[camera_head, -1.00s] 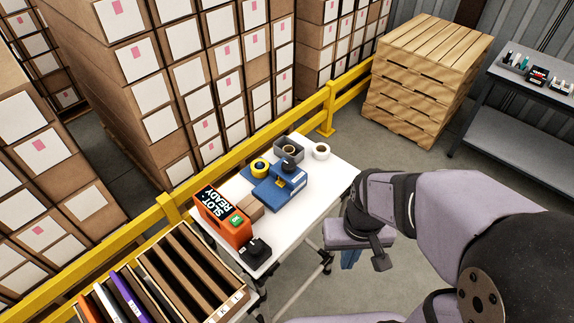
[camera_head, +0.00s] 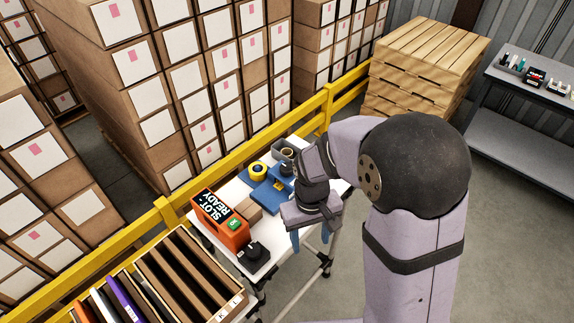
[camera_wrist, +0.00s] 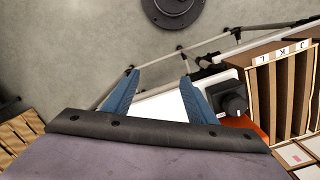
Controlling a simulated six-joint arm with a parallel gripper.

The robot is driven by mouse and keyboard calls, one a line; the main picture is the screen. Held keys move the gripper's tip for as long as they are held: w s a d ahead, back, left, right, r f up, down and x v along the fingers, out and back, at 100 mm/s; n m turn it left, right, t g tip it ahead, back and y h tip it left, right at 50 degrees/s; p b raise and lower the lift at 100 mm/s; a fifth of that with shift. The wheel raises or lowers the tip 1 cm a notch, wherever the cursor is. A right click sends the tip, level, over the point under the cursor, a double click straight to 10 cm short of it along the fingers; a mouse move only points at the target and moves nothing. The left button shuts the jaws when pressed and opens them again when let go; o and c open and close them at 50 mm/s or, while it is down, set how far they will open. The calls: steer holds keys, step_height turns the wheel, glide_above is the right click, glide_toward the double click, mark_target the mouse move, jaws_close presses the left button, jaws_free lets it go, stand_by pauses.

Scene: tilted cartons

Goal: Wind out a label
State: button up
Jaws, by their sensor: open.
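A black box with a round dark knob (camera_head: 256,250) sits at the near end of the white table (camera_head: 205,236). The knob also shows in the wrist view (camera_wrist: 234,103). A blue device (camera_head: 268,197) with a dark round part stands farther back, partly hidden by my arm. I cannot make out a label coming out. My gripper (camera_head: 310,238) is open and empty, pointing down beside the table's right edge, to the right of the knob; its blue fingers show apart in the wrist view (camera_wrist: 160,76).
A brown carton (camera_head: 244,207) sits behind the orange box. A slotted rack (camera_head: 180,275) stands at the near left. A yellow rail (camera_head: 240,155) runs behind the table.

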steer(key=w+a+r+t, duration=0.2)
steer(key=w+a, duration=0.1)
steer(key=w, duration=0.8)
steer(key=m+t, duration=0.2)
steer(key=t, duration=0.1)
glide_toward(287, 167)
steer(key=shift+w+d+f+m, duration=0.2)
steer(key=shift+f+m, duration=0.15)
steer(key=shift+m, duration=0.15)
steer(key=shift+f, duration=0.15)
steer(key=shift+p+x, duration=1.25)
steer(key=shift+x, duration=2.25)
steer(key=shift+a, duration=0.15)
steer(key=shift+c, duration=0.7)
steer(key=c, duration=0.9)
